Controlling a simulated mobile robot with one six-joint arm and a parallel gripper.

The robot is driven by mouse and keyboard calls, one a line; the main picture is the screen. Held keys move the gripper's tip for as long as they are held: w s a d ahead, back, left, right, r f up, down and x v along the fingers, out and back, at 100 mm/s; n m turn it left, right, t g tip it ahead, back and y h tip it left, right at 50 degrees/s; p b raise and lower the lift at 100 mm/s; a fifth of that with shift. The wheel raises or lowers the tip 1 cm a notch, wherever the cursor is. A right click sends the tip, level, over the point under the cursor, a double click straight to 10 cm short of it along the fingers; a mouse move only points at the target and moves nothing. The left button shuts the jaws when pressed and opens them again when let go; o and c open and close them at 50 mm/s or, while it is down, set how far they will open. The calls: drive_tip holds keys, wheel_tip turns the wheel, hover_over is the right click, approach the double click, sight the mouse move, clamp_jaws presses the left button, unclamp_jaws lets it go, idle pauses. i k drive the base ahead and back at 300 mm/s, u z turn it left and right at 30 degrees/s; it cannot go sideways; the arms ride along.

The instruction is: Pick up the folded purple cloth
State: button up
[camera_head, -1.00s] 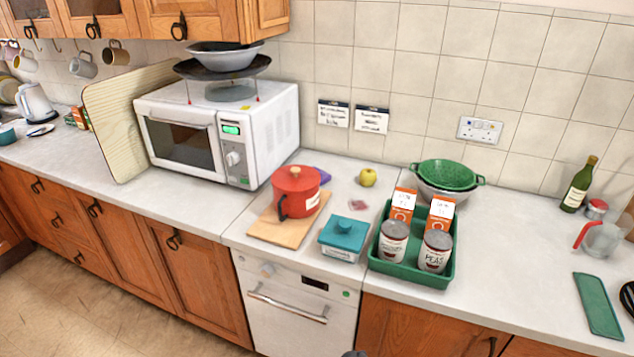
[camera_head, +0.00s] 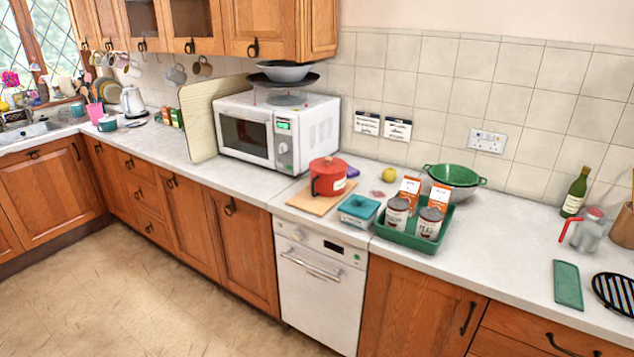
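A small patch of the purple cloth (camera_head: 352,171) shows on the worktop, behind the red pot (camera_head: 328,178) and to the right of the microwave. Most of it is hidden by the pot, so its folds cannot be made out. The red pot stands on a wooden board (camera_head: 305,203). My gripper is not in view.
In front and to the right are a teal-lidded box (camera_head: 359,207) and a green tray (camera_head: 407,240) with cans and cartons. A yellow apple (camera_head: 389,174) sits right of the cloth. The microwave (camera_head: 259,135) stands left. The floor (camera_head: 130,300) before the cupboards is clear.

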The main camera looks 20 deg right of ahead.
sight(351, 172)
drive_tip(key=z, duration=0.05)
drive_tip(key=k, duration=0.4)
drive_tip(key=z, duration=0.15)
drive_tip(key=i, duration=1.25)
drive_tip(key=u, duration=0.6)
drive_tip(key=i, duration=0.9)
drive_tip(key=u, duration=0.6)
